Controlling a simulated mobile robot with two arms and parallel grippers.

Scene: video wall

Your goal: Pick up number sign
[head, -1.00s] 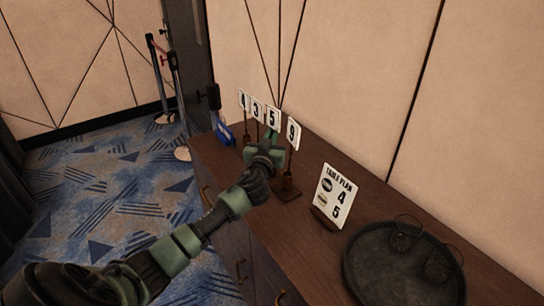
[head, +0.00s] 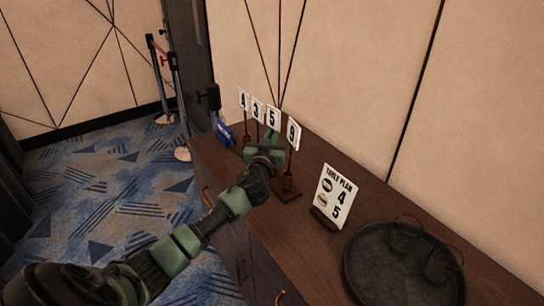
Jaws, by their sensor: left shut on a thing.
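Several white number signs stand in a row on brown posts at the back left of the cabinet top: the 4 sign (head: 243,99), the 3 sign (head: 257,110), the 5 sign (head: 273,117) and the 9 sign (head: 294,134). My left gripper (head: 273,139) is among the posts, just below the 5 sign and left of the 9 sign. It is shut on what looks like the post of the 5 sign. The grip itself is mostly hidden by the gripper body. The 5 sign is upright. My right gripper is not in view.
A white table plan card (head: 335,195) showing 4 and 5 stands on the dark wooden cabinet (head: 290,228). A round dark tray (head: 385,277) with glasses-like items lies at the right. A blue item (head: 224,133) is at the far left end. The wall is close behind.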

